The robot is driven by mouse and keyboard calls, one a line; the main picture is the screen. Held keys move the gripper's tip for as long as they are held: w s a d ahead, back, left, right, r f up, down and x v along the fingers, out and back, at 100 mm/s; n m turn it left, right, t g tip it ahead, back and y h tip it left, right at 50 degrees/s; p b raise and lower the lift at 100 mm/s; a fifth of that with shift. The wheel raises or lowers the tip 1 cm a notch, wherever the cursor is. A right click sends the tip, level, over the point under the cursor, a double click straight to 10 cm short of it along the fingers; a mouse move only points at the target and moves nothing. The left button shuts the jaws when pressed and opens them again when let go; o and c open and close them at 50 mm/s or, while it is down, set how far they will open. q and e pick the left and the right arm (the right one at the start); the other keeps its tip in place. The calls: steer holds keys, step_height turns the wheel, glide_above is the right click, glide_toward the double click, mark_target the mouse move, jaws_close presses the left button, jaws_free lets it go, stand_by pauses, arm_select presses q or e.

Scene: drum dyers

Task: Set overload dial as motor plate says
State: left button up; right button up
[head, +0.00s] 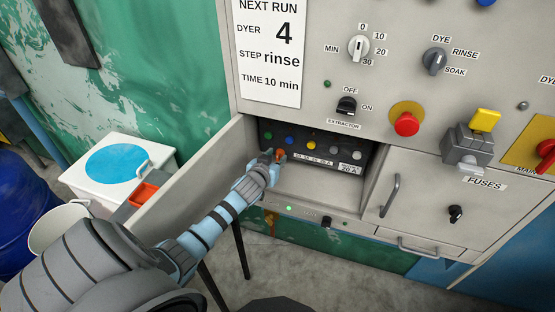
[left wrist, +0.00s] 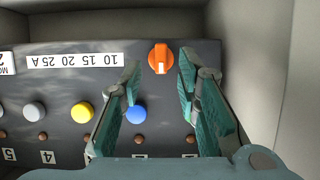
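The orange overload dial (left wrist: 161,58) sits on a dark panel (head: 312,141) inside the open compartment; it also shows in the head view (head: 279,155). It carries a white mark, but I cannot tell which number it points to. A strip (left wrist: 76,60) beside it reads 10 15 20 25 A, upside down in the left wrist view. The plate (head: 350,168) at the panel's lower right reads 20 A; its other line is too small to read. My left gripper (left wrist: 160,70) is open, with one finger on each side of the dial. My right gripper is not in view.
Compartment walls stand close around my left arm, with an open door (head: 190,180) on the left. Several coloured buttons, such as a blue one (left wrist: 136,114) and a yellow one (left wrist: 82,112), lie near the fingers. A fuse box door (head: 450,195) is at right.

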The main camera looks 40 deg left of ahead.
arm_select(q)
steer(key=shift+x, duration=0.95)
jaws_close()
